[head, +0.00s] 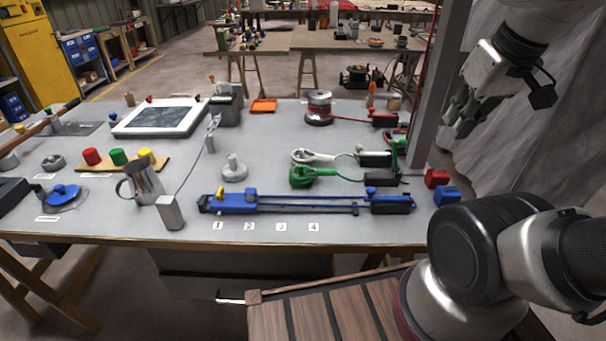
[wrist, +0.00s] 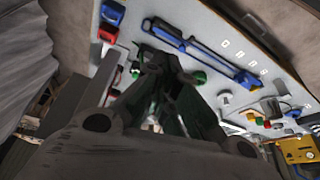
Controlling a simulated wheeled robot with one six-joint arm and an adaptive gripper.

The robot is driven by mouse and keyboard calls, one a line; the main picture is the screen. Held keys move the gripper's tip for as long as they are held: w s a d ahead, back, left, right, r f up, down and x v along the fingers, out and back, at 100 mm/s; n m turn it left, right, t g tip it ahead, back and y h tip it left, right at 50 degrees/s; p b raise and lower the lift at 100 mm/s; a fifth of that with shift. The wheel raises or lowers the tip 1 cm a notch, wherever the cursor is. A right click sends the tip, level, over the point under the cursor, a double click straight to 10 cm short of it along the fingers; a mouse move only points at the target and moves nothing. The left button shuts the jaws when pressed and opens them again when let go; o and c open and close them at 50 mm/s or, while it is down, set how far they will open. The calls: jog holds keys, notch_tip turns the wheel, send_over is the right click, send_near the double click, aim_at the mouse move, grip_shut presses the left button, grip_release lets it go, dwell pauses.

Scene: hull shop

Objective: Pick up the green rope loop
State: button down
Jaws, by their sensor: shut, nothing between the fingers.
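The green rope loop (head: 302,177) lies on the grey workbench (head: 265,155), right of its middle, with a green line running right to a dark block. A similar white loop (head: 303,156) lies just behind it. My gripper (head: 460,122) is shut and empty, raised in the air to the right of the bench and well apart from the loop. In the wrist view my gripper (wrist: 165,68) covers the middle of the picture. A green bit that may be the loop (wrist: 198,77) shows beyond the fingers, and the rest of it is hidden.
A tall grey post (head: 436,90) stands between my gripper and the loops. A blue rail device (head: 290,203) lies in front of the green loop. Red (head: 437,178) and blue (head: 447,196) blocks sit at the bench's right end. A metal pitcher (head: 146,180) stands left.

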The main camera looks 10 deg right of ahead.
dwell(0.4)
jog(key=c, duration=1.7)
grip_release()
jog(key=shift+f, duration=0.25)
jog(key=o, duration=0.4)
jog(key=f, duration=0.1)
jog(key=w+f+g, duration=0.1)
jog(key=f+g, duration=0.1)
jog(key=shift+w+a, duration=0.2)
jog(key=shift+w, duration=0.1)
jog(key=m+y, duration=0.4)
jog(key=m, duration=1.6)
send_near(332, 171)
jog(key=f, duration=0.1)
jog(key=x, duration=0.8)
jog(key=shift+w+a+r, duration=0.2)
jog(key=shift+w+a, duration=0.05)
jog(key=shift+a, duration=0.1)
